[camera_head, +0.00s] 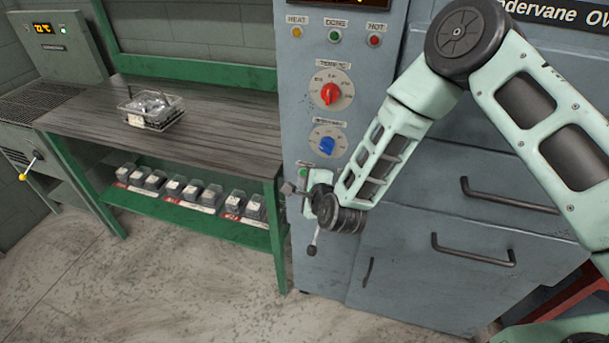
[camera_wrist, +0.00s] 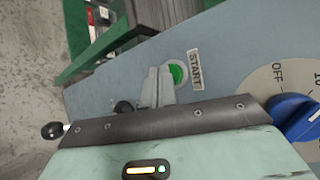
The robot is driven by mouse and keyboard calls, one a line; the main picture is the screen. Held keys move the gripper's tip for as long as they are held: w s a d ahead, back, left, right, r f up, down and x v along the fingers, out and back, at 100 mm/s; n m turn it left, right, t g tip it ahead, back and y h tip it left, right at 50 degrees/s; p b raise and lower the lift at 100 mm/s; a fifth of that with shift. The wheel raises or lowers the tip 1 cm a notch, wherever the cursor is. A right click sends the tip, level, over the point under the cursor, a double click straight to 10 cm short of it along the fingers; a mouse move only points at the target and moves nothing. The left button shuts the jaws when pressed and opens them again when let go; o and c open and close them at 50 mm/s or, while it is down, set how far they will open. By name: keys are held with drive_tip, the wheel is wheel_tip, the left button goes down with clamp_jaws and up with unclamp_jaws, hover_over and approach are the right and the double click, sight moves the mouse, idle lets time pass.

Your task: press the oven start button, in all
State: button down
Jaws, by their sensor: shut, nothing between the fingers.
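The green start button (camera_head: 303,172) is low on the left of the oven's grey-blue control panel, under the blue dial (camera_head: 327,145). In the wrist view the green button (camera_wrist: 178,74) shows beside its START label (camera_wrist: 195,69). My gripper (camera_head: 304,190) is at the panel just below the button. In the wrist view my gripper's fingers (camera_wrist: 160,75) are shut and empty, their tips right beside the button's left edge. I cannot tell whether they touch the button or the panel.
A red dial (camera_head: 330,93) sits above the blue one, with indicator lamps (camera_head: 334,36) on top. Dark lever knobs (camera_head: 312,250) are close to my gripper. A bench (camera_head: 220,120) on the left holds a wire basket (camera_head: 150,112). Drawer handles (camera_head: 475,250) are at right.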

drive_tip(key=shift+w+d, duration=0.15)
drive_tip(key=shift+w, duration=0.25)
idle(0.7)
drive_tip(key=shift+s, duration=0.1)
drive_tip(key=shift+s+a, duration=0.3)
drive_tip(key=shift+s, duration=0.4)
drive_tip(key=shift+s, duration=0.1)
drive_tip(key=s, duration=0.1)
drive_tip(key=s+a, duration=0.1)
drive_tip(key=s, duration=0.2)
drive_tip(key=shift+s+a+b, duration=0.25)
drive_tip(key=shift+a+b, duration=0.05)
drive_tip(key=shift+b, duration=0.1)
drive_tip(key=shift+a+r, duration=0.1)
idle(0.4)
